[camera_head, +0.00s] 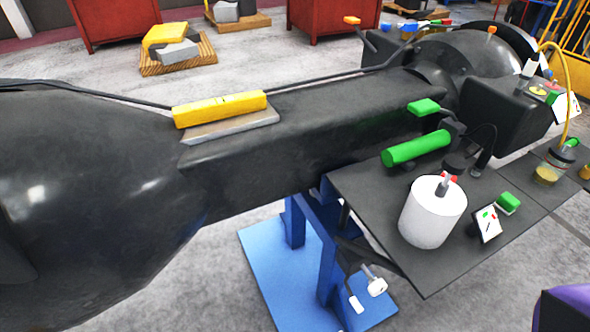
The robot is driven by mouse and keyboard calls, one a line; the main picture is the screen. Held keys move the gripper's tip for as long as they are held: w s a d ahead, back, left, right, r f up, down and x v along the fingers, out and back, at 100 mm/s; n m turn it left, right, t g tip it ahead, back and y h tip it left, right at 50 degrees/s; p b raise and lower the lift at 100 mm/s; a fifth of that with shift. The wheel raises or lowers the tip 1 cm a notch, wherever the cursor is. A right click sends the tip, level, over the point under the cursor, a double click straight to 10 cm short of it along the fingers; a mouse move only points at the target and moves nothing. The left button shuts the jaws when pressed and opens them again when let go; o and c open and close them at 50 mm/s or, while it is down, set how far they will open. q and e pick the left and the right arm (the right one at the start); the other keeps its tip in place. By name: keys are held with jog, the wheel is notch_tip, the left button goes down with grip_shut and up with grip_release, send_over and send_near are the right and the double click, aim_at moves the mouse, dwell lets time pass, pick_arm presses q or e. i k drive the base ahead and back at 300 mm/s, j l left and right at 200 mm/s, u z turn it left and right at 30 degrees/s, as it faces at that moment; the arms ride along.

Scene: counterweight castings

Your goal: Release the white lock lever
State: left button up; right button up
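Two small white handle-like parts sit low on the blue stand (323,255), under the dark table. One is a white tip (356,304) on a thin dark rod. The other is a white knob (377,287) on a short grey pin, just to its right. Either could be the white lock lever; I cannot tell which, nor whether it is locked. Dark brackets above partly hide the mechanism.
A large black casting (320,115) spans the view above the stand. A yellow-topped block (220,108) lies on it. The dark table (400,255) carries a white cylinder (432,212) and a green cylinder (417,148). Grey floor is clear at lower centre-left. A purple object (565,308) fills the bottom right corner.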

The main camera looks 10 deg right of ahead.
aim_at(356, 304)
jog(key=k+l+z, duration=0.15)
jog(key=z, duration=0.75)
jog(key=k+l+z, duration=0.1)
jog(key=l, duration=0.25)
jog(key=k+l+z, duration=0.15)
jog(key=l, duration=0.2)
